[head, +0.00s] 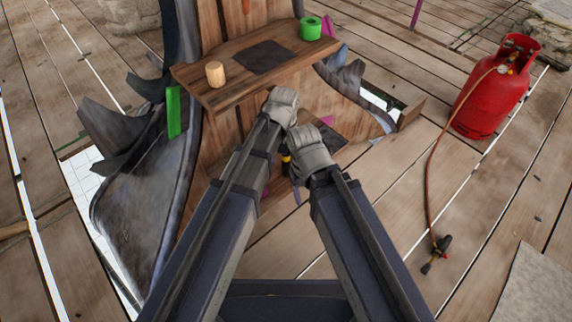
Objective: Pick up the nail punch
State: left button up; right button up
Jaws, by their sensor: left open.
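I cannot pick out the nail punch for certain. A small dark object with a yellow band (286,158) shows between my two arms, partly hidden, and I cannot tell what it is. My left gripper (284,98) is at the front edge of the wooden shelf (225,92). It is open, but its fingertips are hard to make out. My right gripper (302,137) is just below and to the right of it, close by or touching. Its jaws are turned away, and I cannot see whether it holds anything.
The shelf carries a wooden cylinder (215,74), a dark square mat (264,57) and a green ring (310,28). Torn grey metal sheeting (140,205) flanks the wooden spire. A red gas bottle (490,92) with a hose and torch (436,254) stands right.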

aim_at(286, 165)
pick_arm(q)
jog(key=f+b, duration=0.2)
jog(key=f, duration=0.1)
jog(key=f+b, duration=0.1)
jog(key=b, duration=0.1)
jog(key=shift+w+d+f, duration=0.15)
jog(key=shift+d+f, duration=0.1)
jog(key=shift+f, duration=0.1)
jog(key=shift+r, duration=0.1)
grip_shut()
